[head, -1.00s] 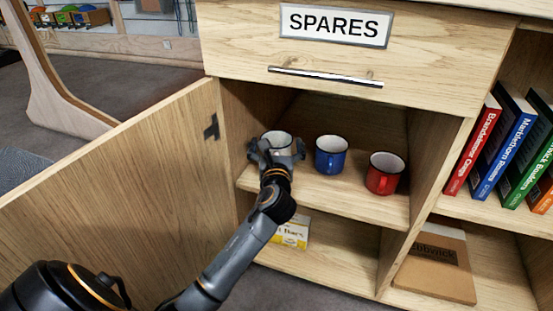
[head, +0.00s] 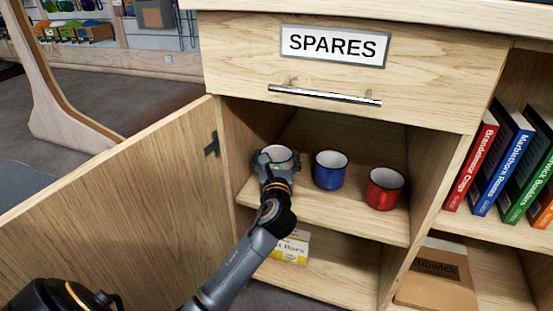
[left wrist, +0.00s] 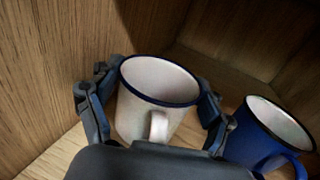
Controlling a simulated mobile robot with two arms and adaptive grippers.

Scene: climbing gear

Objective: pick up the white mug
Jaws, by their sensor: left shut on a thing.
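The white mug (head: 281,156) stands on the upper shelf of the open cabinet, at its left end. In the left wrist view the white mug (left wrist: 150,108) has a dark blue rim and its handle faces the camera. My left gripper (head: 274,160) is shut on the mug, with one finger on each side of its body. The left wrist view shows both fingers of the left gripper (left wrist: 155,105) beside the mug's walls. Whether the mug's base is off the shelf I cannot tell. My right gripper is not in view.
A blue mug (head: 330,170) stands close to the right of the white mug, and a red mug (head: 384,189) is further right. The cabinet's left wall and open door (head: 120,205) are close to my left arm. A drawer (head: 345,75) lies above; a yellow box (head: 291,247) is below.

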